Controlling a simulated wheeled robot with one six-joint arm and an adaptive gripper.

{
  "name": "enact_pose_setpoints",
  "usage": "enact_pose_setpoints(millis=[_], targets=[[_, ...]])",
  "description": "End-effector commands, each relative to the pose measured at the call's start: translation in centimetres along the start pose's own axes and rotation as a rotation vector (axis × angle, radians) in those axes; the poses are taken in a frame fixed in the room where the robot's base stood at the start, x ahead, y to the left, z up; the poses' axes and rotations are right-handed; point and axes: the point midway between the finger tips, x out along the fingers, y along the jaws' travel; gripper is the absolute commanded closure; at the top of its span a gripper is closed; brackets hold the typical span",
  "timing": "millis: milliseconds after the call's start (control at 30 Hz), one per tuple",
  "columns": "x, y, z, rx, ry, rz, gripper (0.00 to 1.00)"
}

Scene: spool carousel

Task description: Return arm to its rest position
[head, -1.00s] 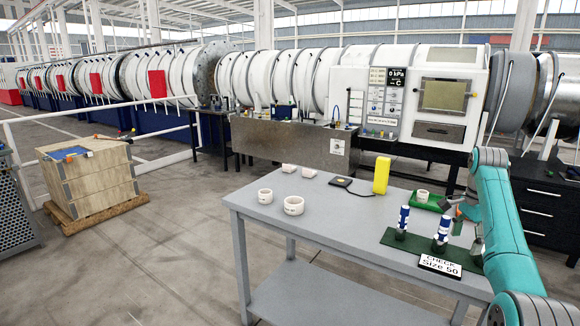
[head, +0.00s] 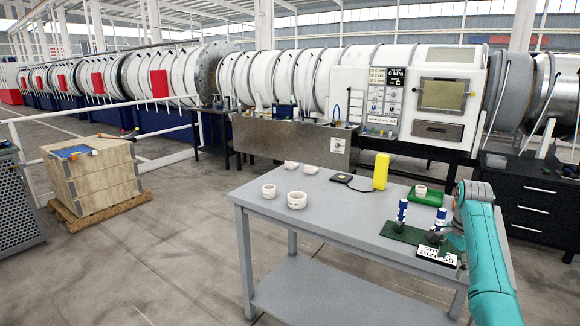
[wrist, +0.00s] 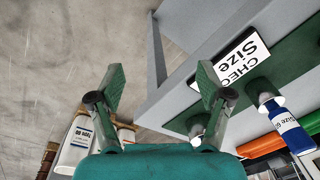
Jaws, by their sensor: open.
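My teal arm (head: 485,240) reaches over the right end of the grey table (head: 340,200). In the wrist view my gripper (wrist: 161,78) is open, with two green-padded fingers apart and nothing between them. In the head view the gripper is small and partly hidden near the table's right corner. The wrist view looks past the table edge to the floor. A "CHECK Size" sign (wrist: 235,62) lies to the right of the fingers, also seen in the head view (head: 437,256). A blue and white gauge (wrist: 290,130) is beyond it; two such gauges stand on the green mat (head: 400,232).
A black drawer cabinet (head: 535,190) stands behind the arm. A wooden crate (head: 95,178) is far left.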

Motion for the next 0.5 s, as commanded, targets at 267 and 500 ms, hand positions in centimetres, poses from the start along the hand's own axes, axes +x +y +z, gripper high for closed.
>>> enact_pose_setpoints(millis=[267, 500], targets=[[9.7, 0.9, 2.9, -0.103, 0.039, -0.073, 0.22], [19.4, 3.5, 6.9, -0.228, 0.095, -0.165, 0.22]])
